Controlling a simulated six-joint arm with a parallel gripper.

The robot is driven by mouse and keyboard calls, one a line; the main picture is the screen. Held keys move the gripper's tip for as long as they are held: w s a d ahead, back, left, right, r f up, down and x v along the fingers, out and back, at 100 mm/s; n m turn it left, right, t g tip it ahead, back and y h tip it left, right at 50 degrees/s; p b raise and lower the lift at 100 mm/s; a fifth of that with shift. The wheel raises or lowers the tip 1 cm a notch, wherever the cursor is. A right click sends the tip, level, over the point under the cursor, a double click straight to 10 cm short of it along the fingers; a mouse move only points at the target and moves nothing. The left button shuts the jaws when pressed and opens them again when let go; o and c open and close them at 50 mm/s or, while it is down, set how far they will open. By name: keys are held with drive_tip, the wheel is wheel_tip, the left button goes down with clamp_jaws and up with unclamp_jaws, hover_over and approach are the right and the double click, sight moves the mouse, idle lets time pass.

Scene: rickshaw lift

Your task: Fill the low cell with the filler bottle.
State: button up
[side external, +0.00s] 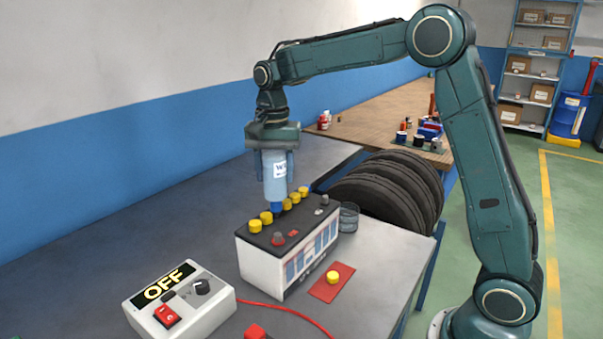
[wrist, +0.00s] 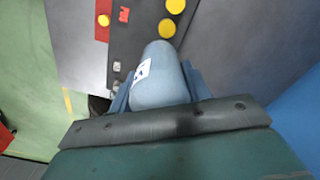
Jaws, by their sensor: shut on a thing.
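My gripper (side external: 276,172) is shut on the pale blue filler bottle (side external: 275,180), which has a white label. The bottle is upside down, its blue nozzle (side external: 277,207) at the battery's top, in the row of yellow caps. Whether the nozzle is inside the cell opening I cannot tell. The battery (side external: 262,262) is white with a black top and level windows (side external: 311,252) on its front. One yellow cap (side external: 333,277) lies on a red mat (side external: 322,290). In the wrist view, the bottle (wrist: 158,85) sits between my fingers and hides the cell beneath it.
A control box (side external: 180,300) reading OFF stands at the front left, with a red cable (side external: 290,308). A clear cup (side external: 348,217) stands right of the battery, near the tyres (side external: 385,190). A wooden bench (side external: 380,115) with small items is behind. The bench left of the battery is clear.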

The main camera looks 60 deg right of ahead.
sight(274, 153)
drive_tip(key=shift+s+f, duration=0.1)
drive_tip(key=shift+f, duration=0.85)
idle(5.0)
drive_tip(key=shift+r, duration=0.1)
drive_tip(key=shift+r, duration=3.1)
